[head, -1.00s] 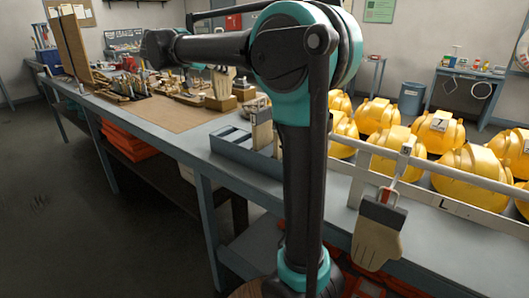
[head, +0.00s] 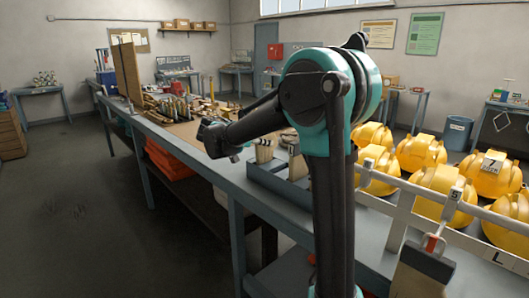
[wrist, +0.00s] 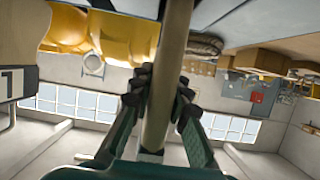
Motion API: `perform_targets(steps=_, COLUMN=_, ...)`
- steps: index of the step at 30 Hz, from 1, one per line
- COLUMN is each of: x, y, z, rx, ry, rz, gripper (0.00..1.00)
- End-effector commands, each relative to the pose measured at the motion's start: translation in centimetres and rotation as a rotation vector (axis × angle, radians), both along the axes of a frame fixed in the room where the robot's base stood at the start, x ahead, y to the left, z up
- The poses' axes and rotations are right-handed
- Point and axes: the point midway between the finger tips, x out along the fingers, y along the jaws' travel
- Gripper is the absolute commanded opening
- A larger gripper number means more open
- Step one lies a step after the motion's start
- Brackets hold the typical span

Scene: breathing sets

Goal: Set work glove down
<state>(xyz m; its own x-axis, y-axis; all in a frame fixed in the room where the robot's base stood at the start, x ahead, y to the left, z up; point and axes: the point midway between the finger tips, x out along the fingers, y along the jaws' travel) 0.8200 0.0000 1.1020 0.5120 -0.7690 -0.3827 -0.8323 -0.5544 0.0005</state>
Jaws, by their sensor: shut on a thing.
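My gripper (wrist: 160,103) is shut on a flat beige thing, the work glove (wrist: 171,60), seen edge-on between the fingers in the wrist view. In the head view a pale glove (head: 264,150) with its fingers up shows just past the end of my arm, over the left part of a blue-grey tray (head: 270,184); it appears to be the held one. I cannot tell if it touches the tray. My fingers are hard to make out there. Another glove (head: 298,163) stands at the tray's right end.
Yellow helmets (head: 421,152) fill the bench right of my arm, behind a pale numbered rail (head: 402,215). A glove with a dark cuff (head: 427,264) hangs from the rail by a clip. Tools and small boards crowd the bench farther back. The floor at left is clear.

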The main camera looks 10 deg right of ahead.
Motion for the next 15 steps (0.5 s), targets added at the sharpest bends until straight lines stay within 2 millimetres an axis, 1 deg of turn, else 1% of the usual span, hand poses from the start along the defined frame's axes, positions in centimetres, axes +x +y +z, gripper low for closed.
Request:
perform_targets(steps=9, x=0.0, y=0.0, z=-3.6, rx=0.0, ry=0.0, rz=0.0, gripper=0.0)
perform_targets(steps=15, x=0.0, y=0.0, z=-3.7, rx=0.0, ry=0.0, rz=0.0, gripper=0.0)
